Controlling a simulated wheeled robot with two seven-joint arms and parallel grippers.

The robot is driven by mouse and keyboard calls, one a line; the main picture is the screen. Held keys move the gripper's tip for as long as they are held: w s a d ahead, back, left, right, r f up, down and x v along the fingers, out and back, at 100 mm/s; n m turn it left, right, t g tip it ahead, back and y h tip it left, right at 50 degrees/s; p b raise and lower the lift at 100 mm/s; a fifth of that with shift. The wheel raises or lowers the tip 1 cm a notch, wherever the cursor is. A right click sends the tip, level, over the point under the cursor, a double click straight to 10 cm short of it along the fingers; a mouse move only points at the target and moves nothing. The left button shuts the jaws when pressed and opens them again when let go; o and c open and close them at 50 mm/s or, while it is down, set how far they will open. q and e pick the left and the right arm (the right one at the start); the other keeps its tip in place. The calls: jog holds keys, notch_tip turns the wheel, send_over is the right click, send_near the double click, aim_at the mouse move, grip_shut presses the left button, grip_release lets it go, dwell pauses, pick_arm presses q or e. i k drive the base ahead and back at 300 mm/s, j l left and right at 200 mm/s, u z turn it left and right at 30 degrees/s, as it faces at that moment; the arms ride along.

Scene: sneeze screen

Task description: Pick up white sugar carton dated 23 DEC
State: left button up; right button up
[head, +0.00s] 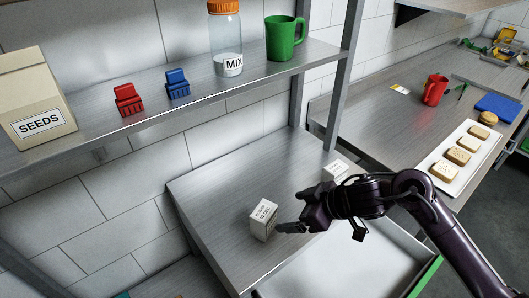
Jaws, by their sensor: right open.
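A small white carton (263,219) with printed lettering stands on the grey metal lower surface (215,205), left of my right gripper (288,226). A second white carton (337,165) stands farther back, partly hidden by my right arm. The print on both is too small to read the dates surely. My right gripper is open, its fingers pointing left, close beside the nearer carton's right side; I cannot tell whether it touches. My left gripper is not in view.
The shelf above holds a SEEDS box (40,105), a red clip (128,99), a blue clip (177,83), a MIX jar (226,45) and a green mug (286,38). Shelf posts (343,75) rise behind my arm. A right-hand counter holds a tray (474,142) of food.

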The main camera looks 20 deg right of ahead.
aim_at(337, 171)
jog(key=k+l, duration=0.35)
jog(key=l, duration=0.15)
jog(key=k+l, duration=0.75)
jog(key=l, duration=0.25)
